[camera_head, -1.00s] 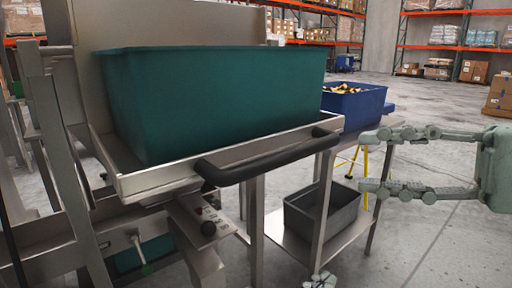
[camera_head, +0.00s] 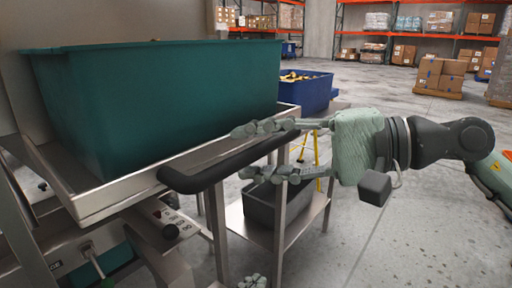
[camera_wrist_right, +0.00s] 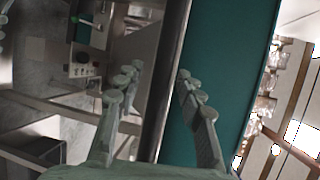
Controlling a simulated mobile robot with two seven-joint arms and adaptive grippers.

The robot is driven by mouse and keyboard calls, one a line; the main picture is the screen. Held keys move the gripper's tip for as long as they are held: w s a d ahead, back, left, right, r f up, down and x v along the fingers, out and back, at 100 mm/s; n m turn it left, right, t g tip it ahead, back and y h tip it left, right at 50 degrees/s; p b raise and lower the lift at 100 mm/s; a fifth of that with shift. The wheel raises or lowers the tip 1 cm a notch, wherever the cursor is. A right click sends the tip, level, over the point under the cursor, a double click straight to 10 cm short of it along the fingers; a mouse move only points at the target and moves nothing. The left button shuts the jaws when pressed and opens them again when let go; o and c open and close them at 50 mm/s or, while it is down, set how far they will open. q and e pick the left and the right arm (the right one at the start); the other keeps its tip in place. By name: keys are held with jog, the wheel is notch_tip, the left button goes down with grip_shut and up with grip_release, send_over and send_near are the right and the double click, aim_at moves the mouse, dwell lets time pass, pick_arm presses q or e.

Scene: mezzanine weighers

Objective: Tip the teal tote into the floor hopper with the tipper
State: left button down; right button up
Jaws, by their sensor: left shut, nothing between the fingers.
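The teal tote (camera_head: 165,95) sits upright on the tipper's metal cradle (camera_head: 100,198); a scrap of its contents shows above the rim. A black handle bar (camera_head: 210,172) runs along the cradle's front. My right gripper (camera_head: 245,152) is open, with one finger above and one below the bar. In the right wrist view the bar (camera_wrist_right: 164,85) runs between its open fingers (camera_wrist_right: 155,78), with the teal tote (camera_wrist_right: 215,60) beyond; contact is unclear. My left gripper (camera_head: 252,282) is shut and empty at the bottom edge, mostly cut off. I cannot identify the floor hopper.
A control panel (camera_head: 165,217) with a black knob sits under the cradle, near a green-ended lever (camera_head: 95,262). A blue tote (camera_head: 305,92) stands behind right. A grey bin (camera_head: 275,203) rests on a low shelf. The floor to the right is open.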

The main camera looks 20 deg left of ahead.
jog(key=shift+a, duration=0.1)
grip_shut()
jog(key=shift+r, duration=0.15)
dwell(0.4)
